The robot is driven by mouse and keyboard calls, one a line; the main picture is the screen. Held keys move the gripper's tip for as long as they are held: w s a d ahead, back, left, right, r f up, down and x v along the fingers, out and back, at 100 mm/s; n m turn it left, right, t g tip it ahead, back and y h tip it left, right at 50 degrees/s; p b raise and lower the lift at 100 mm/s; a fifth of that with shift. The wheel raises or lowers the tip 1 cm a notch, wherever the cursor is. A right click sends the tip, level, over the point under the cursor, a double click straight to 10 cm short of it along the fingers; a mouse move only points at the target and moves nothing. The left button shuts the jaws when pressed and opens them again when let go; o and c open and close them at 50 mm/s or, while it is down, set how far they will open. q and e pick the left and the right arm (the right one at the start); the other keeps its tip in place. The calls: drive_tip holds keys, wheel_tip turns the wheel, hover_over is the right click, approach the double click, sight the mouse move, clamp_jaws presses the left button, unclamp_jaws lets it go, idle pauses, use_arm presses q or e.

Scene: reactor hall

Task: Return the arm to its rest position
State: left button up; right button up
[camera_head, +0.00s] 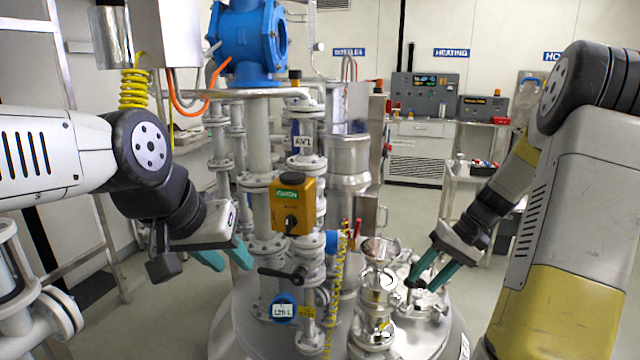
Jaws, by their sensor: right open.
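My left arm comes in from the left, and its gripper (234,264) hangs in front of the grey pipework. Its two teal fingers are apart, with nothing visible between them. My right arm comes in from the right and reaches down and to the left. Its gripper (423,284) is open, with teal fingertips low over the flanged fittings (422,308) on the round vessel top. A small dark part shows by its left fingertip; I cannot tell whether they touch.
A yellow control box (292,204) and a black valve lever (281,275) stand right of my left gripper. A blue valve body (249,42) is above. A silver fitting (379,290) stands left of my right gripper. A grey console (425,95) and a trolley (468,178) are behind.

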drive_tip(key=s+a+r+t+h, duration=0.2)
drive_tip(key=s+a+r, duration=0.3)
drive_tip(key=s+r, duration=0.3)
drive_tip(key=s+a+r+n+t+h, duration=0.1)
drive_tip(key=s+a+r+t, duration=0.3)
drive_tip(key=s+r, duration=0.5)
drive_tip(key=shift+s+a+r+h, duration=0.25)
drive_tip(key=shift+a+h, duration=0.35)
drive_tip(key=shift+a, duration=0.4)
drive_tip(key=shift+w, duration=0.15)
drive_tip(key=shift+c, duration=0.3)
